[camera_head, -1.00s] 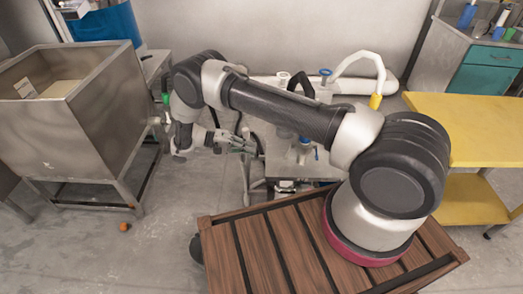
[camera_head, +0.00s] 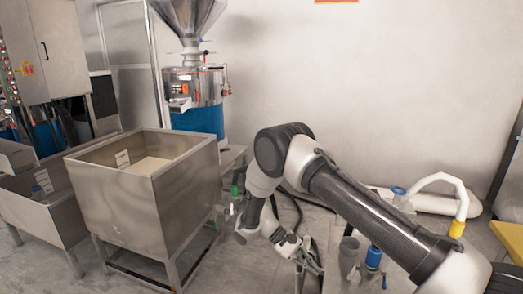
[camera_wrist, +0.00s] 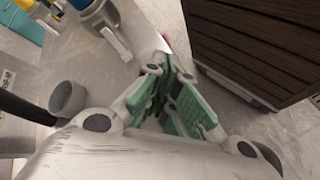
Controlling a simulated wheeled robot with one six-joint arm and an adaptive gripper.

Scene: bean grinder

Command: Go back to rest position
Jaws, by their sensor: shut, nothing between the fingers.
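My gripper (camera_head: 308,262) hangs low beside the metal stand, to the right of the steel bin in the head view. In the wrist view my gripper (camera_wrist: 178,98) shows its green-padded fingers close together, with no object seen between them. My arm reaches from the lower right, bends at the elbow and drops down toward the floor. The bean grinder (camera_head: 197,88), with a steel hopper on top and a blue base, stands against the back wall, well away from my gripper.
A steel bin (camera_head: 120,200) on legs stands left of my arm. A metal stand with a grey cup (camera_head: 348,250), a blue-topped fitting (camera_head: 373,258) and a curved white pipe (camera_head: 440,180) is close to my gripper. Control cabinets (camera_head: 55,50) stand at the far left.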

